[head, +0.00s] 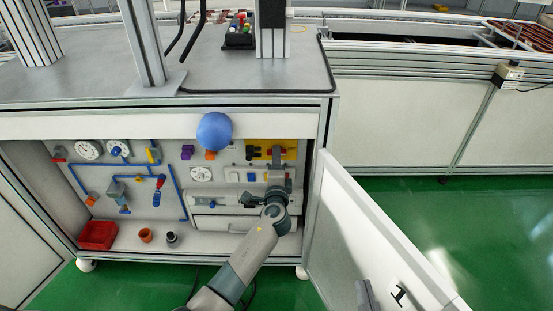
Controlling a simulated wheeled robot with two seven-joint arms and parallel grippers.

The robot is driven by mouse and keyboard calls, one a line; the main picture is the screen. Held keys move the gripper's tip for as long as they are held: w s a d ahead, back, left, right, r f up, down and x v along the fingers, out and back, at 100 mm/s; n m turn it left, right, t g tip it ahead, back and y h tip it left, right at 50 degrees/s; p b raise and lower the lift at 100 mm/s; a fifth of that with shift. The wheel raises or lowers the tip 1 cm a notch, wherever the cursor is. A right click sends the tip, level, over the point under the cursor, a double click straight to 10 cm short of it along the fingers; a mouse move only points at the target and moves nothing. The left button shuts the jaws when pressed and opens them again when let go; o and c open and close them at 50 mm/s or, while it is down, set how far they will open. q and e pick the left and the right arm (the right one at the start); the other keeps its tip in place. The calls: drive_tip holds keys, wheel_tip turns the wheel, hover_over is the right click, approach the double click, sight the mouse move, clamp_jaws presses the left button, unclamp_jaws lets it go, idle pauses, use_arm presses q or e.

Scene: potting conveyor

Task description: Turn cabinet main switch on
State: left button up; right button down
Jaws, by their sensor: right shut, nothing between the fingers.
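The open cabinet (190,125) under the grey worktop has a back panel of fittings. A yellow plate (291,146) with dark and red switch parts sits at the panel's upper right. It looks like the main switch, but my gripper partly covers it and the handle's position cannot be made out. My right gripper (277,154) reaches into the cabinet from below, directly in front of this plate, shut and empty. Whether it touches the switch cannot be told. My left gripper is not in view.
The cabinet door (365,235) stands open at the right, close to my arm. A blue ball (214,131) shows at the cabinet's upper edge. Gauges (88,150) and blue pipes (171,178) fill the left panel. A red bin (97,235) and small cups (146,235) stand below.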

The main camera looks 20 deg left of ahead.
use_arm(q)
clamp_jaws()
use_arm(e)
drive_tip(key=shift+f, duration=0.15)
wheel_tip(320, 180, down, 8)
drive_tip(key=d+g+h+p, duration=0.2)
drive_tip(key=g+p, duration=0.1)
drive_tip(key=g, duration=0.3)
use_arm(q)
drive_tip(key=shift+f+m+p, duration=0.1)
drive_tip(key=shift+m+p, duration=3.45)
drive_tip(key=shift+m, duration=5.55)
use_arm(e)
drive_tip(key=s+d+f+g+h, duration=0.3)
drive_tip(key=s+d+f+g, duration=0.4)
drive_tip(key=s+d+g, duration=0.1)
drive_tip(key=shift+s+d+f+m+h, duration=0.35)
drive_tip(key=shift+s+d+m+h, duration=0.05)
drive_tip(key=shift+s+d, duration=0.3)
use_arm(q)
drive_tip(key=shift+s, duration=0.1)
